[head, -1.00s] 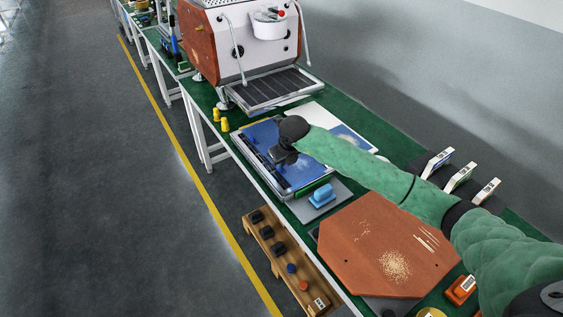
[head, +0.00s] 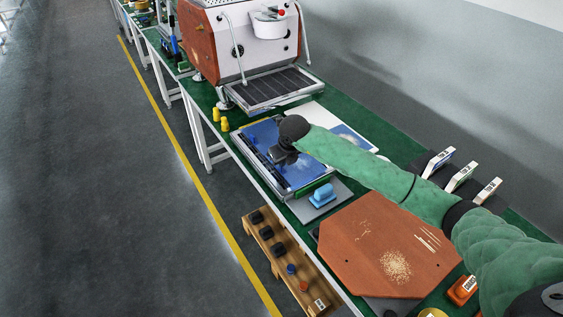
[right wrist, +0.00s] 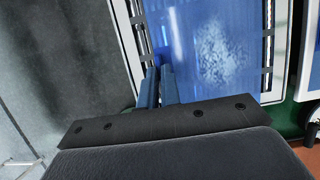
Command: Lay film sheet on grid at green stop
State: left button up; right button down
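A blue film sheet (head: 262,134) lies in or just over the pale-framed grid tray (head: 297,191) on the green bench; I cannot tell whether it touches all over. In the right wrist view the film (right wrist: 205,45) is translucent blue with a frosted white patch. A green stop (head: 323,192) shows at the tray's near end. My right gripper (head: 279,158) is low over the tray's middle. In the right wrist view its fingers (right wrist: 159,76) are close together at a darker blue bit, seemingly pinching the film near its left edge. My left gripper is out of view.
A blue block (head: 322,194) on a grey plate stands beside the tray's near end. A white sheet with a blue print (head: 340,132) lies to the right. The espresso machine (head: 245,45) stands behind, an orange-brown panel (head: 385,245) in front. Yellow pegs (head: 220,119) stand at the left edge.

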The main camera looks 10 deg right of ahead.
jog(key=shift+f+b, duration=0.55)
jog(key=shift+b, duration=0.35)
dwell(0.8)
jog(key=c, duration=1.2)
grip_release()
jog(key=shift+r, duration=0.15)
jog(key=p+v, duration=0.1)
jog(key=v, duration=0.5)
jog(key=shift+s+r+p, duration=0.2)
jog(key=shift+r+p, duration=0.15)
jog(key=shift+p, duration=0.05)
